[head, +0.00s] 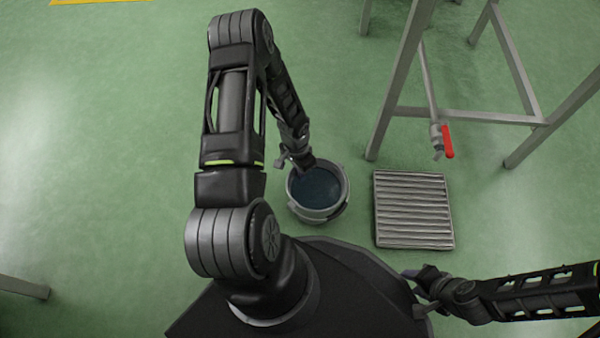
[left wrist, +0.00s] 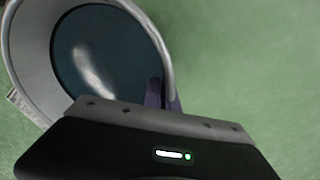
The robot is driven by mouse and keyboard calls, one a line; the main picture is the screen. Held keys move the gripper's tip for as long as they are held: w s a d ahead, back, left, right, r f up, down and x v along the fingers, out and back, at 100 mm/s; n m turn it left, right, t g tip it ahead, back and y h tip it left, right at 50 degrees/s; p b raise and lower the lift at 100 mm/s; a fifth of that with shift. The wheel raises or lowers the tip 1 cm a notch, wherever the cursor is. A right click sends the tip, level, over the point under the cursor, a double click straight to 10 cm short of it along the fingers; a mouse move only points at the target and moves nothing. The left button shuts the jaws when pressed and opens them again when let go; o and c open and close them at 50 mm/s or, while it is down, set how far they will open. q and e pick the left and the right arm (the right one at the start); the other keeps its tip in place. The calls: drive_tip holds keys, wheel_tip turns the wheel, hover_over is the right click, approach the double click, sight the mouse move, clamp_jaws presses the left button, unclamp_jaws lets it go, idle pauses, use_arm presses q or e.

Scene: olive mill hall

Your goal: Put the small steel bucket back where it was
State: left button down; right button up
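The small steel bucket (head: 320,215) is in the middle of the head view, just left of a slatted grate. It is upright, with a dark blue, shiny surface inside that looks like liquid. My left gripper (head: 298,162) is at its far left rim. In the left wrist view the bucket (left wrist: 38,75) fills the upper left, and the fingers of the left gripper (left wrist: 164,97) sit on either side of its rim, closed on it. I cannot tell whether the bucket touches the floor. My right gripper (head: 412,292) is open and empty at the lower right.
The slatted grate (head: 413,210) lies on the floor right of the bucket. Behind it stands a steel frame (head: 398,85) with a red-handled tap (head: 447,141). A grey bar (head: 22,287) shows at the lower left. The green floor at left is clear.

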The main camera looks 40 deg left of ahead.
use_arm(q)
drive_tip(key=c, duration=1.7)
unclamp_jaws()
drive_tip(key=r+p, duration=0.2)
drive_tip(key=r, duration=0.2)
drive_tip(key=r+p, duration=0.1)
drive_tip(key=r, duration=0.3)
drive_tip(key=a+r+p, duration=0.1)
drive_tip(key=r+p, duration=0.1)
drive_tip(key=r, duration=0.2)
drive_tip(key=shift+w+a+r+p, duration=0.1)
drive_tip(key=shift+p, duration=0.2)
drive_tip(key=s+d+n+h, duration=0.1)
drive_tip(key=s+d, duration=0.2)
drive_tip(key=d, duration=0.6)
drive_tip(key=s+d+n+t, duration=0.1)
drive_tip(key=s+d, duration=0.1)
drive_tip(key=d, duration=0.7)
drive_tip(key=s+d+r+n+h, duration=0.1)
drive_tip(key=s+d, duration=0.2)
drive_tip(key=d, duration=0.7)
drive_tip(key=shift+s+n+t+h, duration=0.3)
drive_tip(key=shift+s+n, duration=0.05)
drive_tip(key=shift+n, duration=0.05)
